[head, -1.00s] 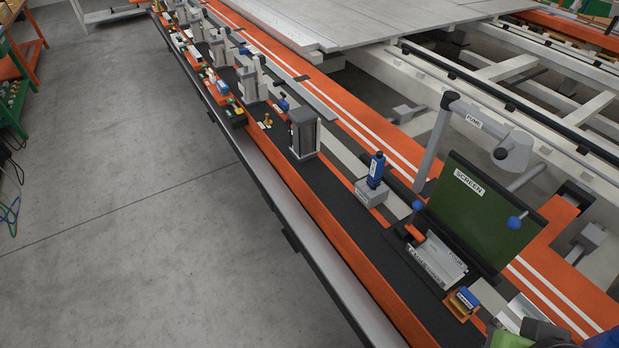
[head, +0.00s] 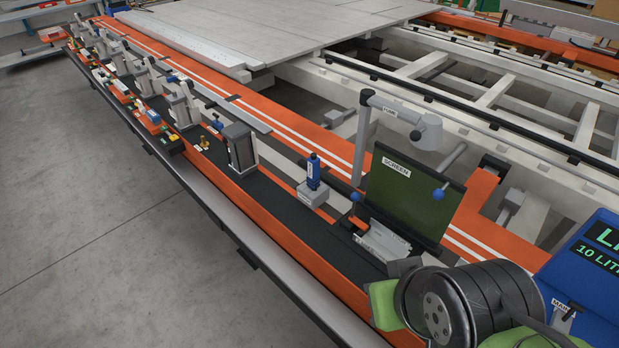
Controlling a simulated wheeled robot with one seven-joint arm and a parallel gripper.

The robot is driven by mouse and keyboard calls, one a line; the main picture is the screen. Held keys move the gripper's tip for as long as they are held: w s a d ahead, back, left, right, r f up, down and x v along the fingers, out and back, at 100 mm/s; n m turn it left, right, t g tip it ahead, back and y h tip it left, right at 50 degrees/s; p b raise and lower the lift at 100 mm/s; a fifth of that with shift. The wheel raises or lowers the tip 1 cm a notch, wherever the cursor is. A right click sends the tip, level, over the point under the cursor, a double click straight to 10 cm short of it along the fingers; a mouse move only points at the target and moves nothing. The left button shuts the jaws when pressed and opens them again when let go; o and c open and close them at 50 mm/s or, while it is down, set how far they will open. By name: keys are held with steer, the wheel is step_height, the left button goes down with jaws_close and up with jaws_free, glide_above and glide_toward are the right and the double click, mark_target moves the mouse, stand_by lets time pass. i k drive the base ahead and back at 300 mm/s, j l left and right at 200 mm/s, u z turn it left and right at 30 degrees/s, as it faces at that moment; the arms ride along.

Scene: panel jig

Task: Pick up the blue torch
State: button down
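A blue upright item with a white label and a dark top, apparently the blue torch (head: 313,172), stands on a small grey block (head: 313,195) on the dark bench strip. It is left of the green screen panel (head: 408,200). Nothing touches it from above. My gripper is not in this view, so its state does not show.
A dark grey upright block (head: 240,148) stands left of the torch. A blue 10-litre box (head: 590,270) is at the right. A dark round part with green, perhaps mine, covers the bench's near end. Floor at left is clear.

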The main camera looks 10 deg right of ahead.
mark_target(313, 161)
steer(key=j+z, duration=0.4)
steer(key=k+j+z, duration=0.2)
steer(key=z, duration=0.2)
